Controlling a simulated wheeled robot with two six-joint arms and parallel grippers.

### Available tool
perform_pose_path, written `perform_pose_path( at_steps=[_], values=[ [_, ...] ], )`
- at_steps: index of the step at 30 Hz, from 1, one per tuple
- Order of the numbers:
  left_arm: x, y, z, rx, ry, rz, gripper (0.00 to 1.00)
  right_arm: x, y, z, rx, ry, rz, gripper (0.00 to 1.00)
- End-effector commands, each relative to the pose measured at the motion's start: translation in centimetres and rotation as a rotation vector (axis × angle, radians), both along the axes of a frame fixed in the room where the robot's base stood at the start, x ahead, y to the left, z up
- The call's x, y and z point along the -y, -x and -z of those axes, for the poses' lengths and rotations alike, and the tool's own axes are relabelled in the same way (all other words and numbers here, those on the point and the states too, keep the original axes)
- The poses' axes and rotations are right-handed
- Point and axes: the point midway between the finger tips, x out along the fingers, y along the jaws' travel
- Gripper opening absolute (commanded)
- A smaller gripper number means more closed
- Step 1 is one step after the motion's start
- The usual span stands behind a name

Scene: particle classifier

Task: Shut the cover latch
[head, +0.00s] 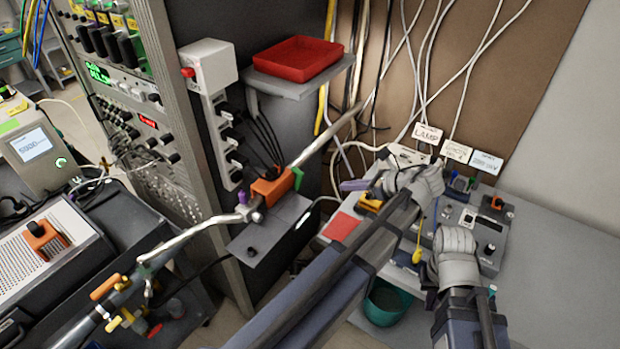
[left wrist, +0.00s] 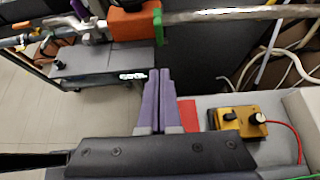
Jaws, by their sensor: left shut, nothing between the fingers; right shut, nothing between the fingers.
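I cannot tell for sure which part is the cover latch. An orange piece (head: 43,238) sits on the silver perforated cover of the box (head: 75,236) at the far left. An orange block (head: 272,188) with purple and green ends sits on the metal tube; it also shows in the left wrist view (left wrist: 134,24). My left gripper (head: 352,185) is shut and empty, with its purple fingers together in the left wrist view (left wrist: 155,97), apart from both orange parts. My right gripper (head: 454,247) is shut and empty over the bench at right; its fingertips are mostly hidden.
A red tray (head: 295,59) sits on a grey shelf. A rack of instruments (head: 130,100) stands at left. A yellow box with a knob (left wrist: 238,121) and a red mat (head: 342,227) lie near my left gripper. Several cables hang behind. The right side of the bench is clear.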

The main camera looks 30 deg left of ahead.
Motion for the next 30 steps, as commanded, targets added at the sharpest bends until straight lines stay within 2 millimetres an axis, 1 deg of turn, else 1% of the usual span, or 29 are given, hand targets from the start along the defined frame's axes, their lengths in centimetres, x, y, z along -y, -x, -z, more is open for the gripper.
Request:
perform_pose_path(
  at_steps=[4, 8, 15, 20, 23, 27, 30],
  values=[
    [-0.4, 0.0, 0.4, 0.0, 0.001, -0.001, 0.0, 0.0, 0.0, 0.4, 0.0, 0.0, 0.0, 0.0],
    [-1.8, 0.0, 1.6, 0.001, 0.001, -0.003, 0.0, 0.0, 0.0, 1.5, 0.0, 0.0, 0.0, 0.0],
    [-5.9, -0.4, 4.3, 0.001, 0.002, -0.004, 0.0, 0.0, 0.0, 4.3, 0.0, 0.0, 0.0, 0.0],
    [-8.5, -0.6, 5.9, 0.002, 0.002, -0.005, 0.0, 0.0, 0.0, 5.8, 0.0, 0.0, 0.0, 0.0],
    [-10.0, -0.7, 4.9, 0.002, 0.002, -0.004, 0.0, 0.0, 0.0, 4.8, 0.0, 0.0, 0.0, 0.0],
    [-11.4, -0.8, 4.6, 0.002, 0.003, -0.002, 0.0, 0.0, 0.0, 4.5, 0.0, 0.0, 0.0, 0.0],
    [-12.0, -0.9, 4.5, 0.001, 0.003, -0.002, 0.0, 0.0, 0.0, 4.4, 0.0, 0.0, 0.0, 0.0]
  ],
)
